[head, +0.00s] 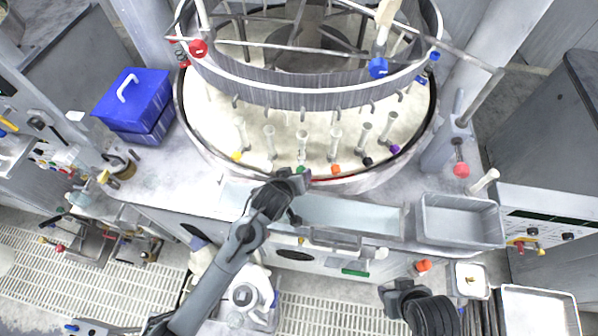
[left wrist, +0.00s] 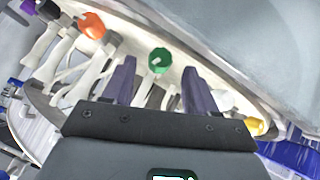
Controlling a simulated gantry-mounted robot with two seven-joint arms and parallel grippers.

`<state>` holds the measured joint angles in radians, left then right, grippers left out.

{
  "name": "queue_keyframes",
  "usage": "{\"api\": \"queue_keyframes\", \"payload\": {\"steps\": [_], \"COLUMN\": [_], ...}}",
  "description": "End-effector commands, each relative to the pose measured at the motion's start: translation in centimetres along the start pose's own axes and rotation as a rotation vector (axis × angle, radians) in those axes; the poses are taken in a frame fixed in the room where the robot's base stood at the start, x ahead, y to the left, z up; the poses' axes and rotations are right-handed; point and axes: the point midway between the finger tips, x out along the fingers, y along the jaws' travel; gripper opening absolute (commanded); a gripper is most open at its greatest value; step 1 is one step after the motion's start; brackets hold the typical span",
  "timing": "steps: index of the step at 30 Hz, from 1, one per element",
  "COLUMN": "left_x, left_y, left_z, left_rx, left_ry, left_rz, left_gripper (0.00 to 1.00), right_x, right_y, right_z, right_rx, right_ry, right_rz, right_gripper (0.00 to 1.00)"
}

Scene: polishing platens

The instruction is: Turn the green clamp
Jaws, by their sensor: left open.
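The green clamp (head: 301,169) is at the front edge of the round platen, in a row of clamps with coloured knobs. In the left wrist view its green knob (left wrist: 159,61) shows just beyond and between the fingertips. My left gripper (head: 296,178) is right at the green clamp and partly hides it. In the left wrist view the left gripper (left wrist: 160,82) is open, with one finger on each side of the knob. I cannot tell whether they touch it. My right gripper (head: 392,293) is low at the right front, away from the clamps; its jaws are unclear.
An orange knob (head: 336,170) is to the right of the green one, and a yellow knob (head: 236,156) is to the left. A metal ring (head: 300,98) stands above the platen. A blue box (head: 133,98) is at the left, and a grey tray (head: 460,222) is at the right.

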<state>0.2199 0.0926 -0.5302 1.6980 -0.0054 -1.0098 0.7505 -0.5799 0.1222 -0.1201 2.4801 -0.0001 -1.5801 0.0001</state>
Motion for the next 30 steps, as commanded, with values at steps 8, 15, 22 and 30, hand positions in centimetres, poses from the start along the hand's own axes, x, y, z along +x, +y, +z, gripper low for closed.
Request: {"api": "queue_keyframes", "payload": {"steps": [8,15,22,30], "left_x": [2.3,2.7,2.7,2.7], "left_y": [0.1,0.0,0.0,0.0], "left_z": [-0.1,0.0,0.0,0.0], "left_rx": [-0.001,0.0,0.0,0.0], "left_ry": [0.0,0.0,0.0,0.0], "left_rz": [0.001,0.0,0.001,0.0], "left_gripper": [0.57,0.57,0.44,0.02], "right_x": [-0.2,-0.2,-0.2,-0.2], "right_y": [-0.1,-0.1,-0.1,0.1], "right_z": [-0.1,-0.1,-0.1,0.0], "right_rx": [0.006,0.006,0.004,-0.003], "right_ry": [0.001,0.001,0.001,-0.001], "right_rz": [-0.005,-0.005,-0.003,0.002], "right_gripper": [0.43,0.43,0.43,0.43]}}
